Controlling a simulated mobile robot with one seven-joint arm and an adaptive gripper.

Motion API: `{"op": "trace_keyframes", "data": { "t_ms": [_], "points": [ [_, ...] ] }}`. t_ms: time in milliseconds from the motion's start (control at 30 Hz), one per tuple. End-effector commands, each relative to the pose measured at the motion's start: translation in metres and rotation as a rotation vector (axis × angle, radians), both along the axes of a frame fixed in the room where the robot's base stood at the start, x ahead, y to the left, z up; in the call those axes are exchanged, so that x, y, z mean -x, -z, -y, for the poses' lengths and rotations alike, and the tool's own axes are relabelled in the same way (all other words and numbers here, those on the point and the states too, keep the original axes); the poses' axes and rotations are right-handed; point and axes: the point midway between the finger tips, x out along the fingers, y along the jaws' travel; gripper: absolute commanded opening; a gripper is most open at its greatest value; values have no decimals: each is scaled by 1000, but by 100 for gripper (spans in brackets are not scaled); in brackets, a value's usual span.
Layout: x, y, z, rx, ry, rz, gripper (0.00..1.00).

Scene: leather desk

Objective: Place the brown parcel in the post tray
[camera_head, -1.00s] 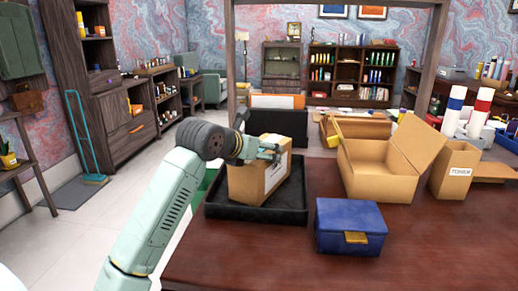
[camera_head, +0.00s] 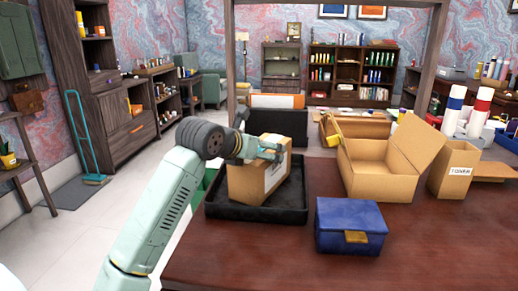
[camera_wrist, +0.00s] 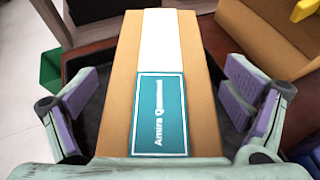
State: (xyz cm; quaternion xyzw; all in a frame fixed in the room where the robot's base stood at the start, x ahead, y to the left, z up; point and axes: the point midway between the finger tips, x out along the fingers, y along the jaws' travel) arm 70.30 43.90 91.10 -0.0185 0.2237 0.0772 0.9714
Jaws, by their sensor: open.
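The brown parcel (camera_head: 262,180) stands in the black post tray (camera_head: 235,212) on the desk, in the left part of the tray. In the wrist view the parcel (camera_wrist: 116,95) has a white strip and a teal label reading "Amira Q…", its last letters hard to read. My gripper (camera_head: 268,150) is at the top of the parcel. In the wrist view my gripper (camera_wrist: 162,105) is open, with a purple-padded finger on each side of the parcel and a gap showing at both sides. Part of the tray is hidden behind the parcel.
A blue box with a gold clasp (camera_head: 350,228) sits right in front of the tray. An open cardboard box (camera_head: 378,180) and a box marked toner (camera_head: 453,172) stand to the right. A black file holder (camera_head: 285,124) is behind the tray. The front right desk is clear.

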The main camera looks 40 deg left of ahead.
Motion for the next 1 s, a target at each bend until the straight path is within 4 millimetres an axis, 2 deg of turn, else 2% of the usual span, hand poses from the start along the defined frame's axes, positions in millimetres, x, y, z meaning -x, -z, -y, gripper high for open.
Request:
{"op": "trace_keyframes", "data": {
  "t_ms": [133,400,600,733,1000],
  "points": [
    [15,-8,1,-1,-2,2,95],
    [67,-34,10,-2,-3,2,95],
    [96,-48,15,-1,-2,0,95],
    [105,-53,16,0,-1,0,95],
    [107,-54,17,0,1,0,95]
  ]
}}
